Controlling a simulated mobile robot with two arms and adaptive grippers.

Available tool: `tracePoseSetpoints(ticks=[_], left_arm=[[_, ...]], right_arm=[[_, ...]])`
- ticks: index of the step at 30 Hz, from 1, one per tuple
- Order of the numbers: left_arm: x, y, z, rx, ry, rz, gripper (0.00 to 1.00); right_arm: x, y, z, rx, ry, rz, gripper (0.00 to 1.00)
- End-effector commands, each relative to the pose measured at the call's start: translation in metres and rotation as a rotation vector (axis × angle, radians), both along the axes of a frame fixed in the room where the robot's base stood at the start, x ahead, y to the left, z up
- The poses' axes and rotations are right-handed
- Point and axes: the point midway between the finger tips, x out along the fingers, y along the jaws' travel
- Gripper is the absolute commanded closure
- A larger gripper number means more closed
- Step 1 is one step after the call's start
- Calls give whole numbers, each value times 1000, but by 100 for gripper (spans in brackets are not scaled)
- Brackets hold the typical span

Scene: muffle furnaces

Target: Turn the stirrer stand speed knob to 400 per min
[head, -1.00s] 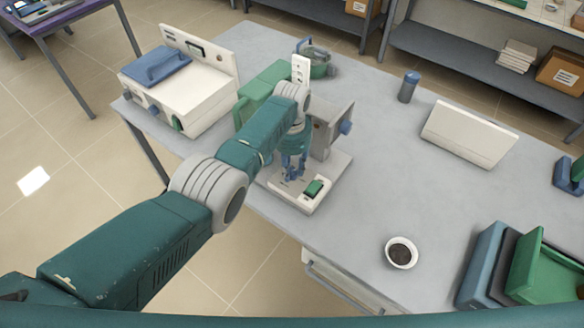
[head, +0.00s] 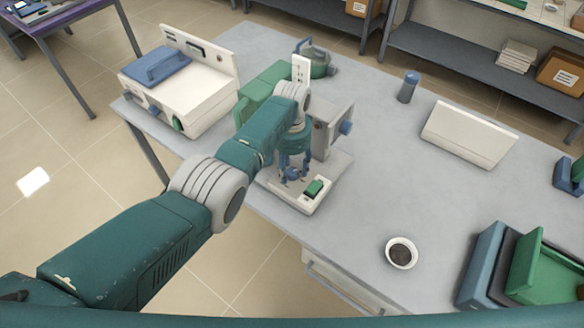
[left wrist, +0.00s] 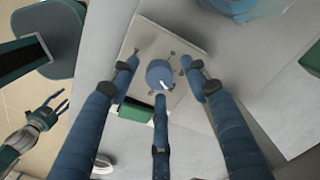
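The stirrer stand (head: 338,165) stands at the table's near edge, partly hidden behind my left arm. Its blue round speed knob (left wrist: 159,74) with a white pointer shows in the left wrist view on the pale base, with small dark marks around it. The pointer points toward the lower right. A green switch (head: 314,188) sits beside the knob. My left gripper (head: 291,175) is over the base. In the left wrist view its three blue fingers (left wrist: 159,80) are spread around the knob, with gaps visible. My right gripper (left wrist: 58,106) shows small at the left, fingers apart and empty.
A white furnace (head: 190,95) with a blue lid and a green box (head: 265,88) stand left of the stand. A small bowl (head: 401,253) and a white panel (head: 468,134) are to the right. The table between them is clear.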

Motion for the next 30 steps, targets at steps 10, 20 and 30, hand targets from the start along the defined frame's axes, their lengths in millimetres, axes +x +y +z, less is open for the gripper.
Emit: tracePoseSetpoints(ticks=[10,20,30], left_arm=[[0,0,15,-2,-1,1,54],[1,0,84,-2,-4,0,54],[0,0,119,0,1,0,54]], right_arm=[[1,1,0,1,-1,0,49],[0,1,0,1,0,0,49],[0,1,0,1,0,0,49]])
